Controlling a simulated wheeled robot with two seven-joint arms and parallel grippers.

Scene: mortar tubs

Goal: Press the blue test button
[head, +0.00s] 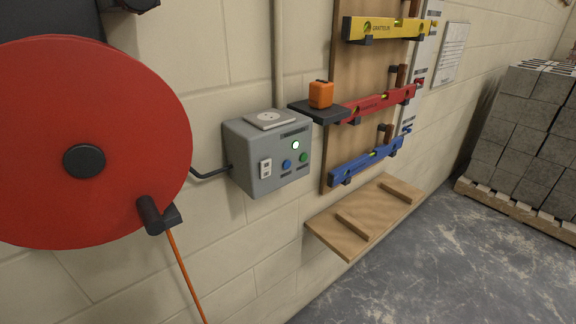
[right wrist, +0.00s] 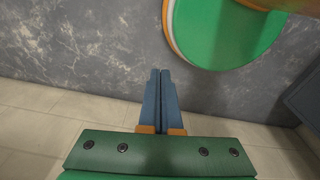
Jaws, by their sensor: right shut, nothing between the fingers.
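The blue test button (head: 287,164) is on the front of a grey box (head: 262,170) fixed to the wall in the head view. A green button (head: 304,157) sits to its right, and a white lit lamp (head: 296,145) is above them. My left gripper is in neither view.
A large red reel (head: 130,130) with an orange cable hangs left of the box. A small shelf (head: 318,111) holds an orange item (head: 321,94). Spirit levels hang on a board to the right, above a wooden shelf (head: 365,215). Grey blocks (head: 525,140) stand far right.

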